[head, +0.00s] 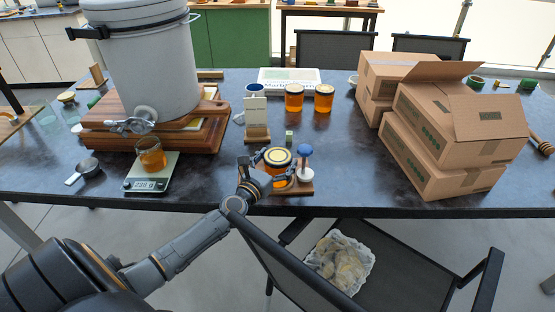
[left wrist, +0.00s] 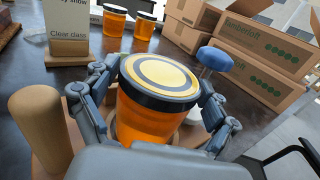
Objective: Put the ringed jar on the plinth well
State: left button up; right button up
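The ringed jar (head: 278,161) holds amber honey and has a yellow lid with a dark ring. It stands upright at the wooden plinth (head: 299,190) near the table's front edge. In the left wrist view the jar (left wrist: 152,118) fills the middle, with a pale rim (left wrist: 186,137) partly visible around its base. I cannot tell whether its base is fully seated in the well. My left gripper (head: 268,170) has a finger on each side of the jar, near the lid; it also shows in the left wrist view (left wrist: 158,88) and looks shut on it. My right gripper is not in view.
A blue-topped stamp (head: 305,158) stands close right of the jar, and a wooden peg (left wrist: 42,131) stands left. A card stand (head: 256,118) and two honey jars (head: 294,98) are behind. Cardboard boxes (head: 440,150) fill the right; a scale (head: 151,176) stands left.

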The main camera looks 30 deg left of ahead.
pick_arm(q)
jog(key=shift+r, duration=0.15)
jog(key=shift+s+r, duration=0.1)
jog(key=s+b, duration=0.1)
jog(key=s, duration=1)
jog(key=shift+s+d, duration=0.35)
jog(key=shift+s, duration=0.05)
